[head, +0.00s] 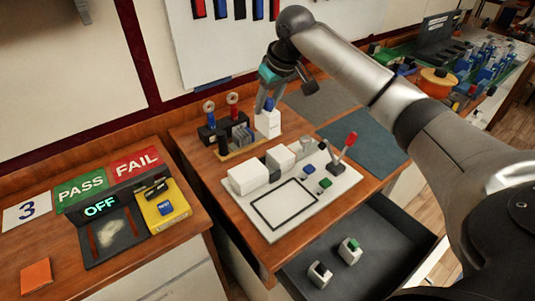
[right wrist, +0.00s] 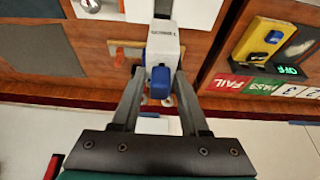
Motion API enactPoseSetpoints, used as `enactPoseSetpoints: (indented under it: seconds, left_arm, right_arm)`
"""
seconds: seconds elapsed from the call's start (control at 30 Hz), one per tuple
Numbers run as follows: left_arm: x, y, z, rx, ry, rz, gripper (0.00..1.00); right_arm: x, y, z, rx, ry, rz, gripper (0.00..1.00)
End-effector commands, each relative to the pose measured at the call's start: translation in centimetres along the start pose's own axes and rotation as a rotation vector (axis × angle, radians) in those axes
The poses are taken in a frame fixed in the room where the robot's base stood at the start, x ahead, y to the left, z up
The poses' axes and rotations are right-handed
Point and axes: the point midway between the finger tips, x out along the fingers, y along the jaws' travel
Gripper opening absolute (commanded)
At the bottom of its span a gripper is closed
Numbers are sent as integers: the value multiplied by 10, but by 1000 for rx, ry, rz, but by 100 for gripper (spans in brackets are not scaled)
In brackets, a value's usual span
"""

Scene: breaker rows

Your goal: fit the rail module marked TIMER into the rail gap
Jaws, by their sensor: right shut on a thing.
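My right gripper (head: 268,98) is shut on a white module with a blue top part (head: 268,124), which it holds upright near the back edge of the desk. In the right wrist view the fingers (right wrist: 160,82) grip either side of the blue part; the white body (right wrist: 162,43) has dark lettering too small to read surely. A white board (head: 236,199) lies in front, with white blocks (head: 248,178) in a row across it and a dark space between two of them. I cannot tell which space is the rail gap. My left gripper is not in view.
A wooden rack with grey pieces (head: 241,137) and a black holder stand left of the held module. A red-knobbed lever (head: 349,141) rises from the board's right end. An open drawer (head: 385,255) holds two small white modules. A blue-green mat (head: 362,143) lies clear at right.

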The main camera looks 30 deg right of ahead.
Motion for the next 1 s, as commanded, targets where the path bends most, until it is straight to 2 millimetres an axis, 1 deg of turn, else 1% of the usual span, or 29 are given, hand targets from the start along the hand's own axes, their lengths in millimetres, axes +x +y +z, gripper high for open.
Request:
enactPoseSetpoints:
  seconds: [0.03,0.1,0.2,0.3,0.4,0.57,0.7,0.8,0.9,1.0]
  left_arm:
    - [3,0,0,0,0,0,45]
    - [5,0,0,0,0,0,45]
    - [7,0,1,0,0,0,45]
    - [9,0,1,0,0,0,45]
    - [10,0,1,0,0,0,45]
    - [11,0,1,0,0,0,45]
    - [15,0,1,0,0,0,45]
    - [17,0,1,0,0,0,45]
    - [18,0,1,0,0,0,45]
    - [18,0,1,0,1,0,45]
  right_arm:
    - [16,0,8,1,-5,1,0]
    - [33,0,15,1,-4,1,0]
    - [56,0,24,2,-3,1,0]
    - [74,0,31,1,-1,1,0]
    - [85,0,36,2,0,2,0]
    - [96,0,40,1,1,1,0]
    - [120,0,51,2,-2,0,0]
    - [134,0,56,2,1,0,0]
    - [141,0,59,2,2,1,0]
    - [142,0,59,1,3,2,0]
